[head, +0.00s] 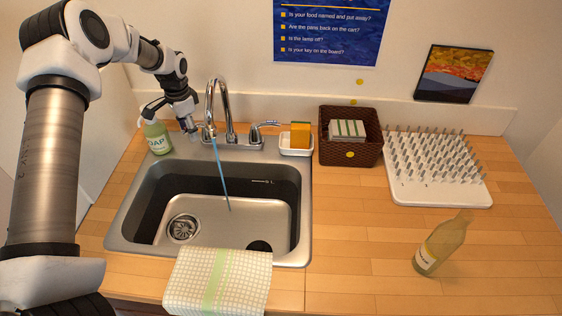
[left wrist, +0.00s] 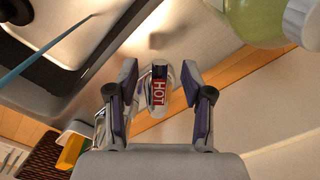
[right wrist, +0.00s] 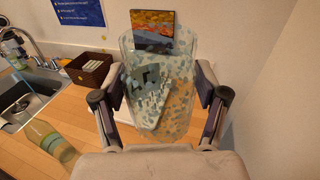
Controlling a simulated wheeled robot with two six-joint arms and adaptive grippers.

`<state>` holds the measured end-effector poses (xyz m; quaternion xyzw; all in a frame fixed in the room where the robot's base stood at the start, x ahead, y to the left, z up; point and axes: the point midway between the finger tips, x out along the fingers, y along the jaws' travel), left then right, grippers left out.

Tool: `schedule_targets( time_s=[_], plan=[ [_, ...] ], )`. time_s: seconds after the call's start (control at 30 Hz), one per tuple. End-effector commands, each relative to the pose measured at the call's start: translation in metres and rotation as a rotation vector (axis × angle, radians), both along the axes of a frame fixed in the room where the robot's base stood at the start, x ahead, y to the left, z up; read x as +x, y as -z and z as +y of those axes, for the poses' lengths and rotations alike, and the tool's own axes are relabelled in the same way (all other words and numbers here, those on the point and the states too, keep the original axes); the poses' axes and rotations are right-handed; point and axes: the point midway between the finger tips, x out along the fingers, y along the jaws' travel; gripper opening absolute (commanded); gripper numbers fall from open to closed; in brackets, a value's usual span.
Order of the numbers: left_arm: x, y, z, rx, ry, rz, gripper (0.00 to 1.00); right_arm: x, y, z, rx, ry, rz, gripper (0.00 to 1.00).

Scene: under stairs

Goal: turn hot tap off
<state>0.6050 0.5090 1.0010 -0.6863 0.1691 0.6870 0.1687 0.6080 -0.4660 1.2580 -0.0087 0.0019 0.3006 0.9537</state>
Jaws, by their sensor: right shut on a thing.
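The chrome faucet (head: 228,105) stands behind the sink, and a thin blue stream of water (head: 221,175) runs from its spout into the basin. My left gripper (head: 191,128) is at the faucet's left side, largely hiding the hot tap there. In the left wrist view the hot tap handle (left wrist: 159,92), with a red HOT label, lies between the open fingers of my left gripper (left wrist: 160,88), with a gap visible on each side. My right gripper (right wrist: 160,95) is shut on a clear speckled vessel (right wrist: 180,75), seen in the right wrist view.
A soap bottle (head: 157,137) stands close to my left gripper. The other tap handle (head: 265,125), a sponge (head: 300,134) in a dish, a wicker basket (head: 348,158) and a drying rack (head: 440,190) are to the right. A bottle (head: 440,246) stands on the counter; a cloth (head: 218,282) hangs in front.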

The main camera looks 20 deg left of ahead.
Motion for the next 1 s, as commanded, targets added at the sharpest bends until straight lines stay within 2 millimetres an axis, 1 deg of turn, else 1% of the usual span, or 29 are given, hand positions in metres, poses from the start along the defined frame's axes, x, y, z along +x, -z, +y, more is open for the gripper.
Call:
schedule_targets(
  time_s=[0.03,0.1,0.3,0.37,0.47,0.6,0.7,0.8,1.0],
  plan=[
    [0.000,0.000,0.000,0.000,0.000,0.000,0.22,0.000,0.000,0.000,0.000,0.000,0.000,0.03],
    [0.000,0.000,0.000,0.000,0.000,0.000,0.00,0.000,0.000,0.000,0.000,0.000,0.000,0.03],
    [0.000,0.000,0.000,0.000,0.002,0.000,0.00,0.000,0.000,0.000,0.000,0.000,0.000,0.03],
    [0.002,0.001,0.001,0.001,0.027,0.000,0.00,0.000,0.001,0.000,0.000,0.000,0.000,0.03],
    [0.008,0.002,0.007,0.001,0.163,-0.002,0.00,0.000,0.007,0.000,0.000,0.000,0.000,0.03],
    [0.018,0.003,0.018,0.002,0.435,-0.002,0.00,0.000,0.015,0.000,0.000,0.000,0.000,0.03],
    [0.024,0.001,0.023,0.002,0.576,-0.002,0.00,0.000,0.017,0.000,0.000,0.000,0.000,0.03],
    [0.026,-0.001,0.025,0.001,0.623,-0.003,0.00,0.000,0.017,0.000,0.000,0.000,0.000,0.03],
    [0.026,-0.001,0.025,0.002,0.632,-0.004,0.00,0.000,0.017,0.000,0.000,0.000,0.000,0.03]
  ],
)
